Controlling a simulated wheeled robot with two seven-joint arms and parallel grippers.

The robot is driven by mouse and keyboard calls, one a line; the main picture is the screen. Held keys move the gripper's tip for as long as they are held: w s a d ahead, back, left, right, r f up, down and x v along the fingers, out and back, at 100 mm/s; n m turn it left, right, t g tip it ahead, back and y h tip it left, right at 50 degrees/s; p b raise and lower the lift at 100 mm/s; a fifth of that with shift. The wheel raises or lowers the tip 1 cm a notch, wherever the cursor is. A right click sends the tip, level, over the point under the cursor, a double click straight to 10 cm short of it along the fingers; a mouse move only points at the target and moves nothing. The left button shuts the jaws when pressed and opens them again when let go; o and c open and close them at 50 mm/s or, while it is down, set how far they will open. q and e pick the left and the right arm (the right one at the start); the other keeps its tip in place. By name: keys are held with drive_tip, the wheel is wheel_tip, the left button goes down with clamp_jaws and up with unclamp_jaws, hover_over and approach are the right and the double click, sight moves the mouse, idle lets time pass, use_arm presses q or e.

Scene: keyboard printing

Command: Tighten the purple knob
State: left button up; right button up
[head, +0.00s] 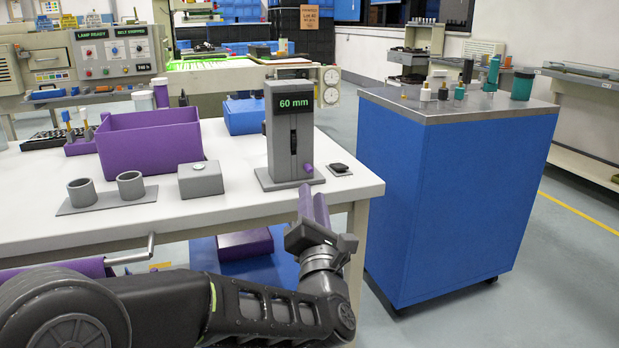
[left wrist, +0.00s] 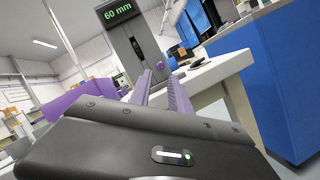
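The purple knob (head: 307,168) sticks out low on the front of a grey upright device (head: 282,140) whose green display reads 60 mm. In the left wrist view the knob (left wrist: 160,66) lies just beyond the fingertips, roughly between them. My left gripper (head: 313,190) has purple fingers that point up toward the knob from the table's front edge. In the left wrist view its fingers (left wrist: 160,78) stand apart with a gap and nothing held. Whether a fingertip touches the knob cannot be told. My right gripper is not in view.
A small dark-topped pad (head: 341,169) lies right of the device. A grey box (head: 201,179) and a two-cup holder (head: 106,195) stand to the left, before a purple bin (head: 150,145). A blue cabinet (head: 455,200) stands to the right, beyond a floor gap.

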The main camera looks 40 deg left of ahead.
sight(310, 173)
use_arm(q)
drive_tip(key=x, duration=0.7)
drive_tip(key=shift+w+a+b, duration=0.2)
drive_tip(key=shift+w+b, duration=0.05)
drive_tip(key=shift+b, duration=0.05)
clamp_jaws()
